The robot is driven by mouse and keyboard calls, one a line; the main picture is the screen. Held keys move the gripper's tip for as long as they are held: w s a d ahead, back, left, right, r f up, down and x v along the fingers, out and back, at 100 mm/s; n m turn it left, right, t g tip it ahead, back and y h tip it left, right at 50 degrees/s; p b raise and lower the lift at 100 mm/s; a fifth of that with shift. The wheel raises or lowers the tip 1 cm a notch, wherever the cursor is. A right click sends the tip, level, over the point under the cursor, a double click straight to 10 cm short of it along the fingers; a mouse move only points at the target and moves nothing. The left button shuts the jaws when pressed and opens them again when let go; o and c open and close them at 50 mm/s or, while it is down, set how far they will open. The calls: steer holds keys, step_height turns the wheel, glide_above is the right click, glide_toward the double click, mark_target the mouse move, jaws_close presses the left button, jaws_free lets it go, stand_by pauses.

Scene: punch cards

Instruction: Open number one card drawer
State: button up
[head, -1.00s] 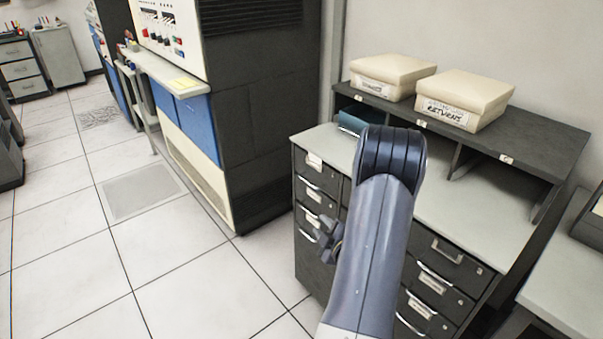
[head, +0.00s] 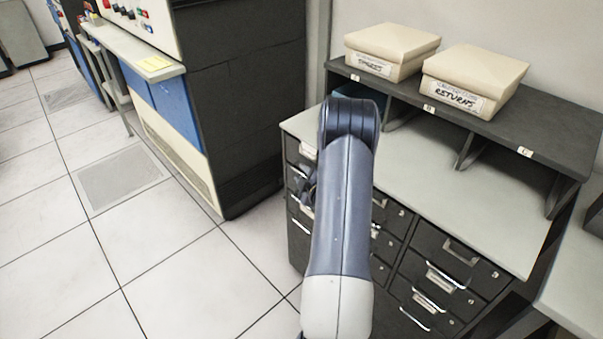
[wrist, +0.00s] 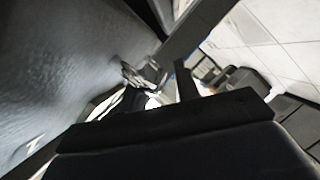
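A dark card cabinet with a pale top (head: 455,190) fills the right half of the head view. Its front holds stacked dark card drawers (head: 455,262) with metal pulls and label holders. The labels are too small to read, so I cannot tell which drawer is number one. The drawers that show look closed. My gripper (head: 307,185) is in front of the left drawer column, partly hidden behind my arm. In the wrist view, a dark, close surface fills the left, and a shiny metal piece (wrist: 145,74) shows near the gripper. I cannot tell whether they touch or how far the fingers are apart.
Two cream boxes, one marked RETURNS (head: 474,80), sit on the dark shelf (head: 560,125) above the cabinet top. A large dark machine (head: 235,100) with blue panels stands to the left. Tiled floor (head: 150,260) is clear at lower left. Another pale surface (head: 575,285) borders the right.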

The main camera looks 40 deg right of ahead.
steer(key=shift+w+d+f, duration=0.1)
steer(key=shift+w, duration=0.25)
steer(key=shift+c, duration=0.2)
jaws_close()
